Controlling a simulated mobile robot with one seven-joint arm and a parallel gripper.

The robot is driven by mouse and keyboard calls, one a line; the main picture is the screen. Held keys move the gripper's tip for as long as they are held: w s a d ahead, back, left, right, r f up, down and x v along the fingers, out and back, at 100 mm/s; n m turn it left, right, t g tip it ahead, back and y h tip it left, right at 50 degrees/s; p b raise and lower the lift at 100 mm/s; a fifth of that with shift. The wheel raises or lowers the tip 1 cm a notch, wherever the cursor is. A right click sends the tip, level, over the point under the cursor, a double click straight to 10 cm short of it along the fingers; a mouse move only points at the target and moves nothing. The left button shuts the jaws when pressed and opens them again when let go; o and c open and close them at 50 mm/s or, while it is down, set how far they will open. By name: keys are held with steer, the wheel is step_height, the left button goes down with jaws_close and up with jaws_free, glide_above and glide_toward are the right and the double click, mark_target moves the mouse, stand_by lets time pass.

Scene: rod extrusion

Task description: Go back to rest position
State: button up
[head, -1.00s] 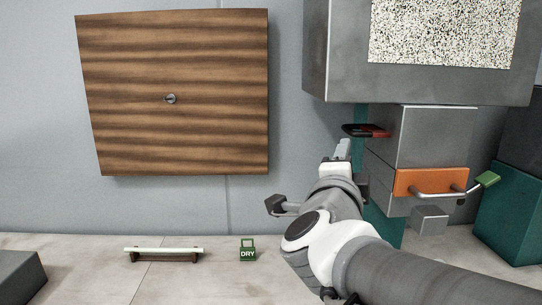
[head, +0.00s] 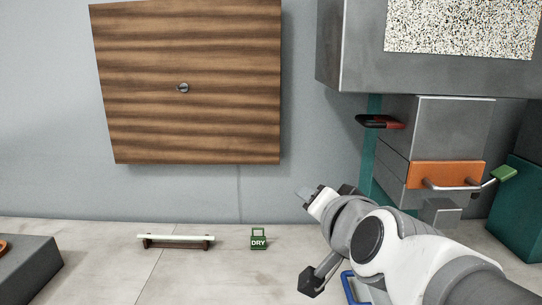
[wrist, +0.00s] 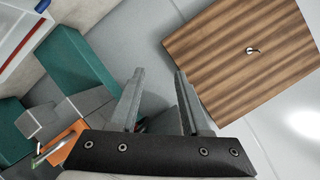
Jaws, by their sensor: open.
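My gripper (head: 303,192) is at the lower middle right of the head view, in front of the grey wall and left of the machine. In the wrist view my gripper (wrist: 156,74) shows two separated grey fingers with nothing between them. The fingers touch nothing that I can see. My white and grey arm reaches in from the lower right of the head view and hides part of the table there.
A grey machine (head: 440,125) with an orange plate (head: 445,175) and a red-black handle (head: 380,122) stands right. A wooden panel (head: 190,60) hangs on the wall. A white rod (head: 176,237) on a rack and a green DRY tag (head: 258,240) are on the table (head: 225,275).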

steer(key=s+d+f+n+g+h, duration=0.1)
steer(key=s+d+f+n+g, duration=0.25)
steer(key=s+f, duration=0.35)
steer(key=s+d+f+n+g+h, duration=0.1)
steer(key=s+d+f+n+g, duration=0.3)
steer(key=s, duration=0.4)
step_height(320, 180, up, 11)
steer(key=p, duration=1.2)
steer(key=shift+w+a+r+m+g, duration=0.25)
steer(key=shift+a+m+g, duration=0.1)
steer(key=shift+g, duration=0.1)
steer(key=shift+f, duration=0.15)
